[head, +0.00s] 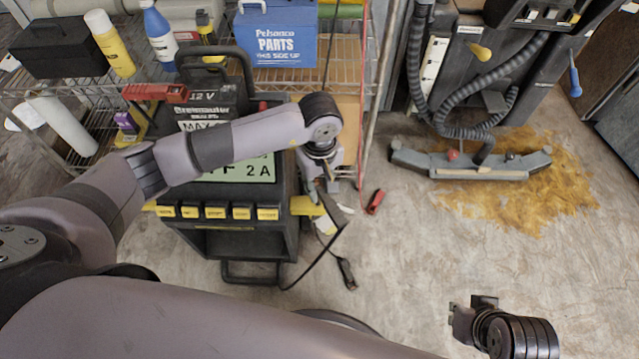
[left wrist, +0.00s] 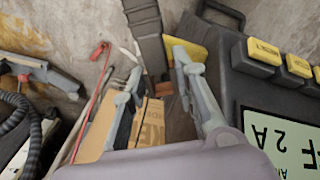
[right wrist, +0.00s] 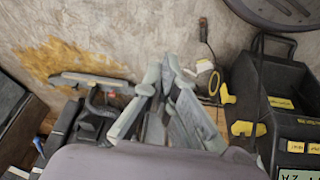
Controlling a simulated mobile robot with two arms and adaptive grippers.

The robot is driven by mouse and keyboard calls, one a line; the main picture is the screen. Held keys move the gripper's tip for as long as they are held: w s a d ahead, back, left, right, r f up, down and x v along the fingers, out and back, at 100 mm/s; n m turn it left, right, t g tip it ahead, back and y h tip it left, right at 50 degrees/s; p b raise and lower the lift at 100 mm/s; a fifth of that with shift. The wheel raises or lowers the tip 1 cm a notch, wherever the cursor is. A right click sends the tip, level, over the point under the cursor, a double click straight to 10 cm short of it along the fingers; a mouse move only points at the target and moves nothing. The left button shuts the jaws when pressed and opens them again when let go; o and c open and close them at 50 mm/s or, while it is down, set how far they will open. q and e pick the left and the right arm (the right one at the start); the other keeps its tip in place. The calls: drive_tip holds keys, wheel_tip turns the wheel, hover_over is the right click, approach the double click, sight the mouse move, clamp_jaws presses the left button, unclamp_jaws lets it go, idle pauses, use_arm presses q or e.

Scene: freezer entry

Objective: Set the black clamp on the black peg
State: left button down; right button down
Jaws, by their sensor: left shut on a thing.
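The black charger (head: 190,235) stands on the floor. My left gripper (head: 325,185) is at its right side, by a yellow bracket (head: 305,206). In the left wrist view, the fingers (left wrist: 155,65) are shut on the black clamp (left wrist: 146,35). Its dark body lies between them, with a reddish-brown part near the lower end. Its contact with the charger cannot be made out. I cannot pick out the black peg; the arm and gripper cover part of that side. My right gripper (head: 473,310) is empty, well right of the charger; its fingertips (right wrist: 160,68) look together.
A red clamp (head: 155,93) is at the charger's upper left. Another red piece (head: 375,202) and a dark cable end (head: 347,273) lie on the floor. A wire shelf (head: 335,70) stands behind. A floor-cleaning head (head: 470,165) sits by a brown stain.

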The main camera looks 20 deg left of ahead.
use_arm(q)
drive_tip(key=shift+f+b, duration=0.55)
drive_tip(key=shift+f, duration=0.2)
drive_tip(key=shift+f+b, duration=0.45)
drive_tip(key=shift+f, duration=0.05)
drive_tip(key=shift+f+b, duration=0.6)
drive_tip(key=shift+f, duration=0.15)
use_arm(e)
drive_tip(key=w+a+r+t+y, duration=0.1)
drive_tip(key=w+a+t, duration=0.2)
drive_tip(key=w, duration=0.6)
drive_tip(key=shift+w+r+t, duration=0.2)
drive_tip(key=shift+r+t, duration=0.15)
drive_tip(key=shift+t, duration=0.75)
drive_tip(key=shift+w, duration=0.1)
drive_tip(key=shift+w+a+r+t+y, duration=0.3)
drive_tip(key=shift+w+r+t, duration=0.2)
drive_tip(key=shift+w+r, duration=0.15)
drive_tip(key=shift+f, duration=0.15)
